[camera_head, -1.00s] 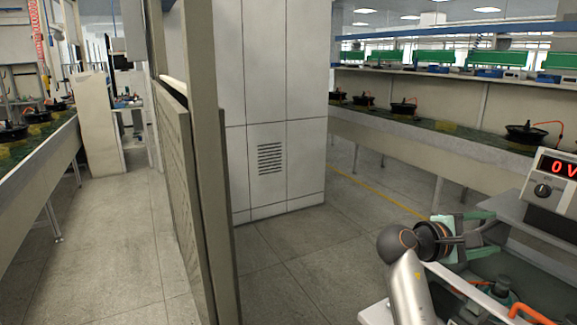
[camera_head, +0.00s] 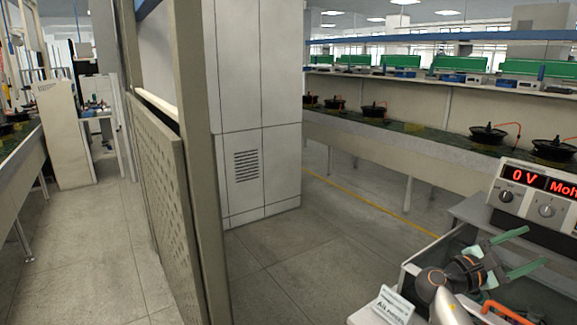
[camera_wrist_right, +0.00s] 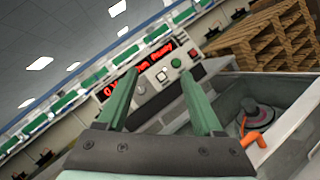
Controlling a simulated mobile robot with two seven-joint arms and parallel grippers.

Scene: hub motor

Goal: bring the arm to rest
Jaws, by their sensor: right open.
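My right gripper (camera_head: 518,251) is in the lower right of the head view, above a grey bin. Its two green fingers are spread apart with nothing between them. In the right wrist view the open fingers (camera_wrist_right: 165,98) point toward the tester with red digits (camera_wrist_right: 150,75). My left gripper does not show in either view.
The tester (camera_head: 540,193) stands behind my right gripper. The grey bin (camera_wrist_right: 300,115) holds a hub motor (camera_wrist_right: 258,117) with an orange cable. A small sign (camera_head: 394,304) stands at the bin's left. A panel frame (camera_head: 165,200) rises left of centre. Floor (camera_head: 320,240) is clear in the middle.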

